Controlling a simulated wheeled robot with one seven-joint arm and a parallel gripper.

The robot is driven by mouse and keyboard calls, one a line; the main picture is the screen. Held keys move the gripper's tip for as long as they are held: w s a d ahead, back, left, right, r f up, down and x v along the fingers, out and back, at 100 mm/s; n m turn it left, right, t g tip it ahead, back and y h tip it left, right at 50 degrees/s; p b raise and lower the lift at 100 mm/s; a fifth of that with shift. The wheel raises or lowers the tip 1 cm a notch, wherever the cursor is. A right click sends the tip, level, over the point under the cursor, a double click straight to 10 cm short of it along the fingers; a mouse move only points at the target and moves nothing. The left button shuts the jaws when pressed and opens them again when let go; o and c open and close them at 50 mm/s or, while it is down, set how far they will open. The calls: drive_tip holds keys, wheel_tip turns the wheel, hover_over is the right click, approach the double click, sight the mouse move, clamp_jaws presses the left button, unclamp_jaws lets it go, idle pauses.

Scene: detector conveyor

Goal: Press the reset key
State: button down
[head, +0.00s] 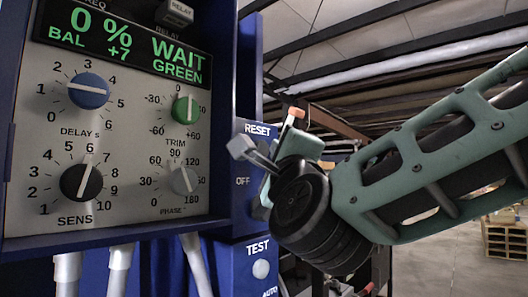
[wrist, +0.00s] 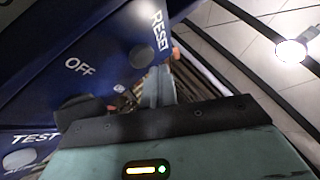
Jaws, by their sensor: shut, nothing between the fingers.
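The reset key (wrist: 142,57) is a dark round button below the white RESET label on the blue side panel, in the wrist view. In the head view the label (head: 257,130) shows, but my gripper hides the key. My gripper (head: 243,149) is shut and empty, its grey fingertips in front of the panel just under that label. In the wrist view the fingertips (wrist: 157,76) appear beside the key, slightly below and right of it. I cannot tell whether they touch it.
Left is the control box (head: 22,225) with a green-lettered display (head: 125,42) reading WAIT GREEN, and several knobs. A test button (head: 261,269) sits lower on the side panel. An orange-tipped part (head: 296,113) stands close behind my gripper. Pallets (head: 505,235) are far right.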

drive_tip(key=shift+d, duration=0.1)
drive_tip(key=shift+s+d+b, duration=0.8)
drive_tip(key=shift+d+b, duration=0.1)
drive_tip(key=shift+d, duration=0.05)
drive_tip(key=shift+s+d+b, duration=0.75)
drive_tip(key=shift+d+b, duration=0.1)
drive_tip(key=shift+d, duration=0.1)
